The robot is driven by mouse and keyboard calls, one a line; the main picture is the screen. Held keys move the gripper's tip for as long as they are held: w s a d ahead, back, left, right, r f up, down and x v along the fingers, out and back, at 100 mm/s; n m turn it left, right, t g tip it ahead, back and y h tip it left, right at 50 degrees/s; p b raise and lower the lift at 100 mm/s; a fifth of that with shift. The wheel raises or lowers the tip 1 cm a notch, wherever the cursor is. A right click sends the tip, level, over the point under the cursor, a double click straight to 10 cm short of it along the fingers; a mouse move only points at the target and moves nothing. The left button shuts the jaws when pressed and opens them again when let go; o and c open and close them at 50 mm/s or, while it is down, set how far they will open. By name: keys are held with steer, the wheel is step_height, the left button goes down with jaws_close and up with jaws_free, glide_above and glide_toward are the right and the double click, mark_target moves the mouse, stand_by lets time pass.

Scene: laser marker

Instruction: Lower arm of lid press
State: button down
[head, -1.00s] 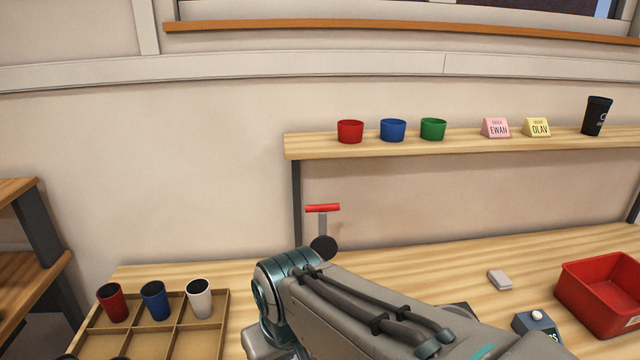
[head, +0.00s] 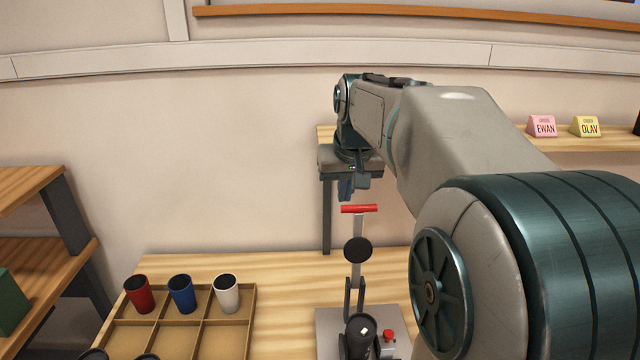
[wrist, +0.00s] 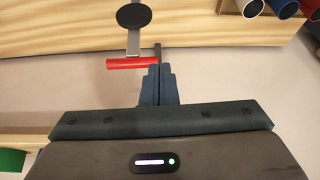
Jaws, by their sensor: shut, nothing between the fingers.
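The lid press (head: 356,268) stands on the table with its arm raised upright. A red crossbar handle (head: 359,209) tops the arm, and a round black pad (head: 357,250) sits below it. A black cup (head: 361,335) stands on the press base. My gripper (head: 347,190) is shut and empty just above the handle in the head view. In the wrist view the closed fingers (wrist: 158,88) point toward the red handle (wrist: 132,64) and overlap its right end. I cannot tell whether they touch it.
A compartment tray (head: 180,325) with red, blue and white cups stands left of the press. A red button (head: 388,335) is on the press base at right. The wall shelf (head: 575,138) holds name signs. Clear table lies between tray and press.

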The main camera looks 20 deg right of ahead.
steer(key=w+d+r, duration=0.4)
steer(key=w+d, duration=0.1)
steer(key=w, duration=0.1)
step_height(320, 180, down, 10)
steer(key=p, duration=0.2)
steer(key=shift+s+m+h, duration=0.15)
steer(key=shift+m+h, duration=0.15)
steer(key=shift+m, duration=0.1)
steer(key=shift+r, duration=0.15)
